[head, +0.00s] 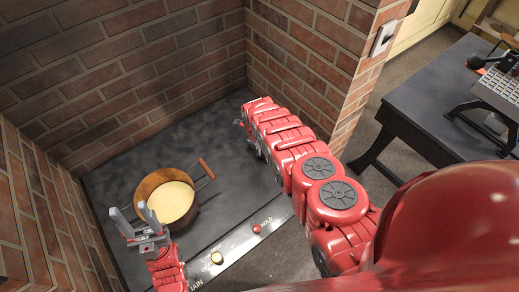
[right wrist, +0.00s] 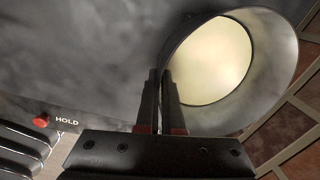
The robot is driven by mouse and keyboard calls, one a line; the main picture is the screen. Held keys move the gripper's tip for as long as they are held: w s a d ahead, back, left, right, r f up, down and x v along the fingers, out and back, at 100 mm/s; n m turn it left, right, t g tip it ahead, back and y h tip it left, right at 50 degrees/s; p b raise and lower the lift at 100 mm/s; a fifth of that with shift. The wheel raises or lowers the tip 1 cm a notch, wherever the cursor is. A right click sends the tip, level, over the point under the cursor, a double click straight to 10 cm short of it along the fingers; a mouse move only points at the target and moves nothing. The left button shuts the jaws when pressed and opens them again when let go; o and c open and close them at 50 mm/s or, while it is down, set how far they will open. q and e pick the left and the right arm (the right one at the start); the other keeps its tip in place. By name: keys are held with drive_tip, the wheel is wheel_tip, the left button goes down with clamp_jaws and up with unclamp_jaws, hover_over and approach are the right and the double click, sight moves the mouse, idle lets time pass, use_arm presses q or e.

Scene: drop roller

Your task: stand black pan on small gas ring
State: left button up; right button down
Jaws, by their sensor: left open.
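A round vessel (head: 148,186) with a brown wall, cream-coloured inside and a wooden-gripped wire handle (head: 206,168) stands on the dark surface. It looks brown rather than black. In the right wrist view the vessel (right wrist: 285,62) looks grey around its pale inside. My left gripper (head: 144,213) is open and empty at the vessel's near left edge, overlapping it in the picture. My right gripper (right wrist: 161,76) has its fingers close together with nothing seen between them, overlapping the vessel's rim in that view. In the head view the right gripper is hidden by its arm. I cannot make out a gas ring.
Brick walls (head: 130,70) enclose the dark surface (head: 110,180) at left and back. A dark table (head: 440,95) with equipment stands at the right, beyond a brick pillar.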

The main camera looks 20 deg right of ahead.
drive_tip(key=shift+w+r, duration=0.1)
drive_tip(key=c, duration=1.1)
unclamp_jaws()
drive_tip(key=shift+o, duration=0.2)
